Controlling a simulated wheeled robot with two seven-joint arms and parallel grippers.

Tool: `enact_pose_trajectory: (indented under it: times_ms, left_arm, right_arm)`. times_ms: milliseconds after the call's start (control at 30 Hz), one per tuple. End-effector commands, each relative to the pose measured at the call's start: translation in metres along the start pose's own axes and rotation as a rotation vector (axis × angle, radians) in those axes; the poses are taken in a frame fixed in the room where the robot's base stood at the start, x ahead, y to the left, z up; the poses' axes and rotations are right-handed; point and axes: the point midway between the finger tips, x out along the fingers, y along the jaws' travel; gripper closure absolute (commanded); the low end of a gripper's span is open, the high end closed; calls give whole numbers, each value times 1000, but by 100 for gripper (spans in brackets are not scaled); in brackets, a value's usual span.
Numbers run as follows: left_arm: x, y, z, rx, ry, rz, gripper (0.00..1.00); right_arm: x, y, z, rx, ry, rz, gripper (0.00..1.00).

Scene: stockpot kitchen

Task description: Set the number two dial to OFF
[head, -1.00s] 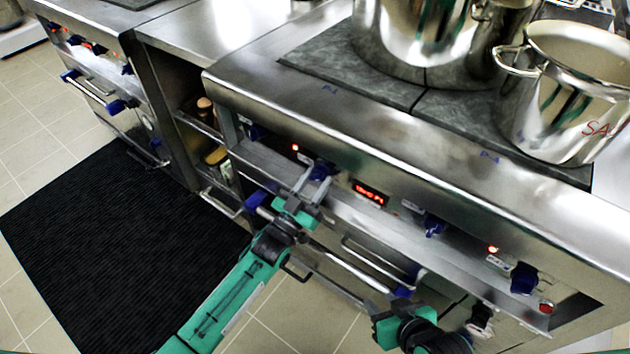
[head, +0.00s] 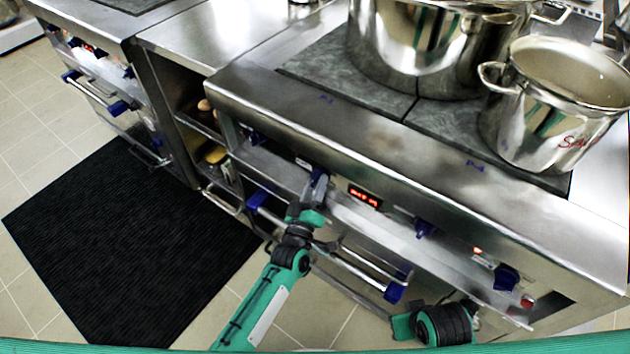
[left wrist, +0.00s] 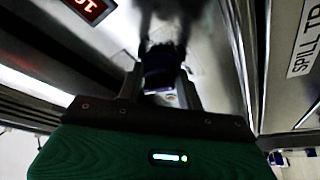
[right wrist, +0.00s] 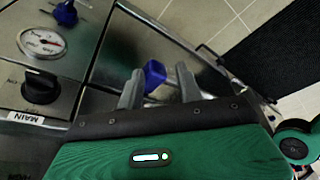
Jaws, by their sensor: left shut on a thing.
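The second dial from the left, a blue knob (head: 318,175) on the steel range front, is partly covered by my left gripper (head: 314,190). In the left wrist view the dark blue knob (left wrist: 163,68) sits between the fingers, and my left gripper (left wrist: 160,92) is shut on it. Its marks are too dark to read, and no lit lamp shows beside it. My right gripper (right wrist: 158,76) is open in the right wrist view, near a blue handle end (right wrist: 153,75); I cannot tell whether they touch.
Other blue dials sit at the third place (head: 425,228) and fourth place (head: 506,278). A red lamp (head: 478,250) glows by the fourth. A red display (head: 365,196) is right of the second dial. A large pot (head: 430,50) and smaller pot (head: 555,115) stand on the hob.

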Motion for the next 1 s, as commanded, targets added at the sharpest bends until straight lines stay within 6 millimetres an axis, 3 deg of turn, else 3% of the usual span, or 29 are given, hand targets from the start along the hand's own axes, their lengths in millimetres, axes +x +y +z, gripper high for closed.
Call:
enact_pose_trajectory:
  times_ms: [333,867,900,1000]
  left_arm:
    - [0,2,-1,-131,1,-55,86]
    - [0,1,0,-157,0,-65,86]
    - [0,1,0,-157,0,-65,62]
    - [0,1,0,-156,0,-65,42]
  right_arm:
    - [26,-1,6,0,-31,-1,64]
    - [32,0,9,0,-39,-1,64]
    - [32,0,9,0,-39,-1,64]
    - [32,0,9,-1,-39,-1,64]
